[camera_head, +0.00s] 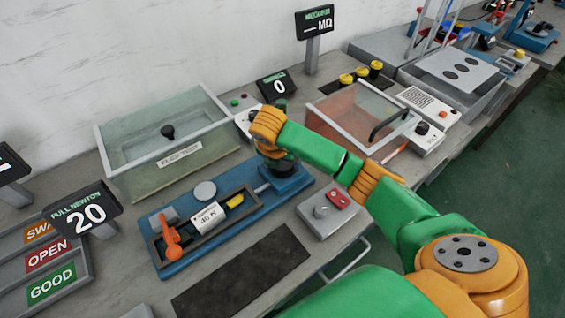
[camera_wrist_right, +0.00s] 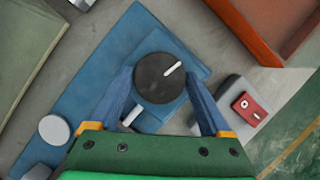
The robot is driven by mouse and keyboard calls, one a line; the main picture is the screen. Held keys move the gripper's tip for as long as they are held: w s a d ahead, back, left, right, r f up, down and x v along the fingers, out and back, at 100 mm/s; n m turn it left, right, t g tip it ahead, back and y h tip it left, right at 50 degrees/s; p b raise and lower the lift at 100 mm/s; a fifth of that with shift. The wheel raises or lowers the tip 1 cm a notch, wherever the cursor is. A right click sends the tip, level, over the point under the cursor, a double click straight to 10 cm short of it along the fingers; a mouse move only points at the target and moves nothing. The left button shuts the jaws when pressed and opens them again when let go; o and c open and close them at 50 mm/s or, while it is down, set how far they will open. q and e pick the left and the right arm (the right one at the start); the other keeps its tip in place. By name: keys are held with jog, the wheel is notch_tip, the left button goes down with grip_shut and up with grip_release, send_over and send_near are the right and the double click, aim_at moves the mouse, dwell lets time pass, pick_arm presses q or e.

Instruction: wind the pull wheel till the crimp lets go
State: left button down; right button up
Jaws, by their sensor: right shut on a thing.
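The pull wheel (camera_wrist_right: 152,90) is a dark round knob with a white mark that points up and right in the right wrist view. My right gripper (camera_wrist_right: 160,78) is shut on it, one blue finger on each side. In the head view my right gripper (camera_head: 277,160) is at the right end of the blue pull tester (camera_head: 297,184), and my wrist mostly hides the wheel. The tester holds an orange clamp (camera_head: 172,241), a white labelled gauge (camera_head: 208,216) and a yellow piece (camera_head: 235,201). The pull display (camera_head: 83,211) reads 20. My left gripper is not in view.
A clear flash test tank (camera_head: 165,165) stands behind the tester. A grey box with a red switch (camera_head: 338,199) is to its right. A dark mat (camera_head: 240,275) lies in front. Sorting labels (camera_head: 50,285) sit at left.

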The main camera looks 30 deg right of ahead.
aim_at(276, 172)
jog(key=shift+m+g+h+b, duration=0.3)
jog(key=shift+m+b, duration=0.1)
jog(key=shift+m, duration=0.7)
jog(key=shift+a, duration=0.1)
jog(key=o, duration=1.2)
jog(key=shift+r, duration=0.15)
jog(key=p+v, duration=0.3)
jog(key=v, duration=0.3)
jog(key=shift+a+r, duration=0.1)
jog(key=shift+r, duration=0.4)
jog(key=shift+f, duration=0.2)
